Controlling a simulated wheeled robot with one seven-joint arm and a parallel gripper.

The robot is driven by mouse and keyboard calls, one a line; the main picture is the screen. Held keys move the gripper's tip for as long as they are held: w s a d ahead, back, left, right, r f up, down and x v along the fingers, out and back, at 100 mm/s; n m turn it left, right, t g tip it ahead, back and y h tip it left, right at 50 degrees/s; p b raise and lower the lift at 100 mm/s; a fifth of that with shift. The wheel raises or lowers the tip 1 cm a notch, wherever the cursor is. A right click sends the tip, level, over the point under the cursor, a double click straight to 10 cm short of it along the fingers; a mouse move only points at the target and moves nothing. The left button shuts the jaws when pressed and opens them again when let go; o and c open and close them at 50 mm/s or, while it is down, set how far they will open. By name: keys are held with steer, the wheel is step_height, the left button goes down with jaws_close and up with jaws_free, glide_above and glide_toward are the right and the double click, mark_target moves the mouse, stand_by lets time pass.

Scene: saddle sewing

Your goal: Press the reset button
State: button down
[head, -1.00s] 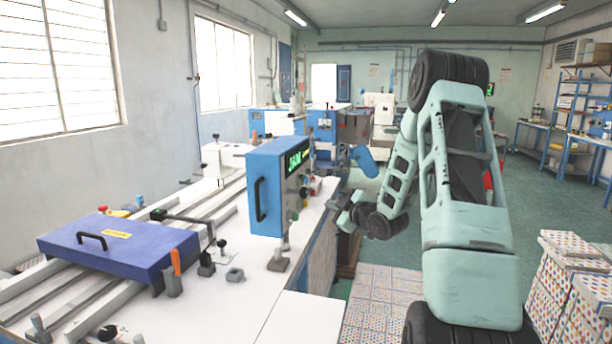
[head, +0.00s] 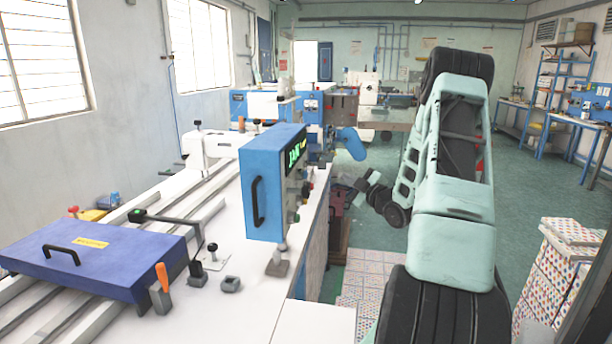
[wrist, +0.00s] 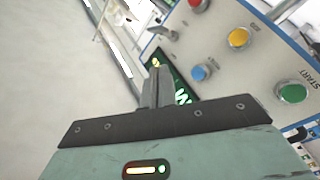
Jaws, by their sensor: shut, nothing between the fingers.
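The control box (head: 272,183) is blue with a black handle and stands on a post at the right edge of the white bench. Its button face is turned to the right. In the wrist view the grey panel (wrist: 222,20) carries a red button (wrist: 197,4), a yellow button (wrist: 238,38), a blue button (wrist: 200,73) and a green button (wrist: 291,92) labelled START. I cannot read which is the reset button. My gripper (wrist: 157,70) is shut and empty, its tips over the green-lit display, left of the blue button. I cannot tell whether they touch the panel.
A purple-blue cover (head: 95,258) with a black handle lies on rails at the left. A small lever (head: 212,255) and an orange-handled clamp (head: 161,290) stand on the white bench (head: 250,318). Spotted boxes (head: 560,275) stand at the right.

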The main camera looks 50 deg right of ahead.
steer(key=w+a, duration=0.4)
steer(key=w, duration=0.3)
steer(key=shift+w, duration=0.4)
steer(key=shift+w+a, duration=0.1)
stand_by(1.8)
steer(key=shift+w+a+b, duration=0.15)
steer(key=shift+w+b, duration=0.15)
steer(key=shift+w+a+b, duration=0.25)
steer(key=shift+w+b, duration=0.1)
steer(key=shift+w, duration=0.1)
stand_by(0.8)
steer(key=shift+s+d+b, duration=0.35)
steer(key=shift+s+d, duration=0.1)
steer(key=shift+s, duration=0.4)
steer(key=shift+s+d+b, duration=0.2)
steer(key=shift+s+d, duration=0.2)
steer(key=shift+s, duration=0.35)
steer(key=shift+s+d+b, duration=0.25)
steer(key=shift+s+d, duration=0.1)
steer(key=shift+s, duration=0.35)
steer(key=shift+s+d+b, duration=0.2)
steer(key=shift+s+d, duration=0.2)
steer(key=shift+s, duration=0.35)
